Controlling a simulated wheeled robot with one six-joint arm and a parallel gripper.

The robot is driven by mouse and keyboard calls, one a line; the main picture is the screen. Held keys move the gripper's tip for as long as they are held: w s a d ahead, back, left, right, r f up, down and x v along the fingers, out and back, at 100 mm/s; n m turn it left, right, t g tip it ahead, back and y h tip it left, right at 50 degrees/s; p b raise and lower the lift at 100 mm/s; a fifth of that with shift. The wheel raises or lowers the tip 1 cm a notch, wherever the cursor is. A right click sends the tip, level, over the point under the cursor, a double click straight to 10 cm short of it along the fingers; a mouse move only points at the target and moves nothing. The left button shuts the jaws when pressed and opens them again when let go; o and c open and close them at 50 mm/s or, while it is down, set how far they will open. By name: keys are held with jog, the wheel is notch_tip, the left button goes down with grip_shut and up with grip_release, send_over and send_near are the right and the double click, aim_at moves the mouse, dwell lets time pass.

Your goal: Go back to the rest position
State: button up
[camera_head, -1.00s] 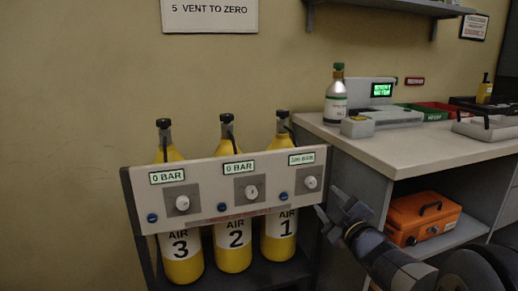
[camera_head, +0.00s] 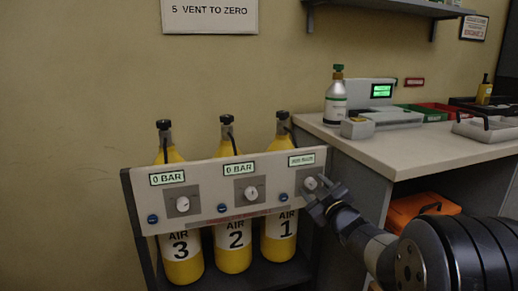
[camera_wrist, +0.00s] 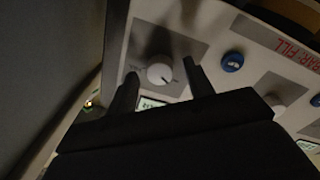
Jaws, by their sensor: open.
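My gripper (camera_head: 320,198) is open in front of the panel's right end, close to the white knob for cylinder 1 (camera_head: 310,183). In the wrist view this knob (camera_wrist: 160,73) shows between my two dark fingers (camera_wrist: 161,68). Whether the fingers touch it I cannot tell. The grey panel (camera_head: 205,213) also carries a middle knob (camera_head: 251,193) and a left knob (camera_head: 183,204), each under a small display. The left display (camera_head: 167,178) and middle display (camera_head: 239,168) read 0 BAR. The right display (camera_head: 301,160) is too blurred to read.
Yellow air cylinders (camera_head: 232,247) stand behind the panel. A counter (camera_head: 400,150) to the right bears a grey-green bottle (camera_head: 335,100) and a scale-like device (camera_head: 385,115). An orange case (camera_head: 415,208) sits on the shelf below, partly hidden by my arm. The wall at left is clear.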

jog(key=m+p, duration=0.4)
jog(key=m, duration=0.1)
jog(key=shift+r, duration=0.2)
jog(key=m+p, duration=0.4)
jog(key=shift+m+p, duration=0.3)
jog(key=v, duration=1)
jog(key=shift+p, duration=0.3)
jog(key=shift+s, duration=0.15)
